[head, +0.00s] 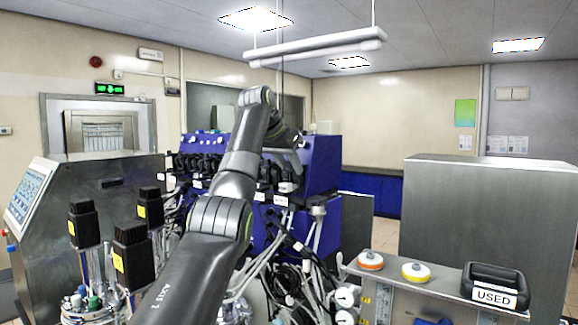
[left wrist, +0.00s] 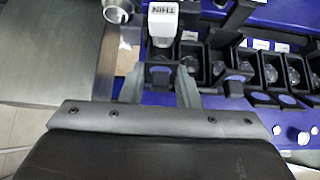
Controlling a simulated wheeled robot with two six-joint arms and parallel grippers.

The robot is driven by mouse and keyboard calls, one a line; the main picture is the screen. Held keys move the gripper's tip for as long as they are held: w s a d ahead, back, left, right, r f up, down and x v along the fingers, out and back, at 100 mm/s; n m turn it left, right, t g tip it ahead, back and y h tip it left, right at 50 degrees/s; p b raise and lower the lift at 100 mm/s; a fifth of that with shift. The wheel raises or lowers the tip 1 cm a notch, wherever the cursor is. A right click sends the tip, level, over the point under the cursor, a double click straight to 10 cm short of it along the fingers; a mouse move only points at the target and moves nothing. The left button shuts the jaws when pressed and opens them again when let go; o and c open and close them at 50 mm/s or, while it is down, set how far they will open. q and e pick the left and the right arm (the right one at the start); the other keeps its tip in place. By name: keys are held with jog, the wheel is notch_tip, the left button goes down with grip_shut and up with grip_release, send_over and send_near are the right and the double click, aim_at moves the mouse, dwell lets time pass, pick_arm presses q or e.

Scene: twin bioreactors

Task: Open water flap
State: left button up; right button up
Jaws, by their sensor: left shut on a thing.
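The blue bioreactor unit (head: 318,165) stands mid-view with a row of black pump heads with flaps on its front. The left wrist view shows the row close up, with dark square housings (left wrist: 240,70) and clear round parts inside. My left gripper (left wrist: 160,75) has its two grey fingers on either side of a small black flap (left wrist: 158,76) at the left end of the visible row and is shut on it. I cannot read a water label on it. In the head view my left gripper (head: 286,160) is at the unit's front, partly hidden. My right gripper is not in view.
A white block marked THIN (left wrist: 163,22) is just beyond the fingers, with a metal cylinder (left wrist: 118,10) to its left. Black-capped vessels (head: 131,255) stand at lower left. A grey cabinet (head: 485,220) and a black tray marked USED (head: 495,280) are at right.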

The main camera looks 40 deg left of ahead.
pick_arm(q)
jog(key=shift+r+g, duration=0.15)
jog(key=shift+g, duration=0.25)
dwell(0.3)
jog(key=o, duration=0.6)
jog(key=shift+o, duration=0.3)
jog(key=shift+w, duration=0.15)
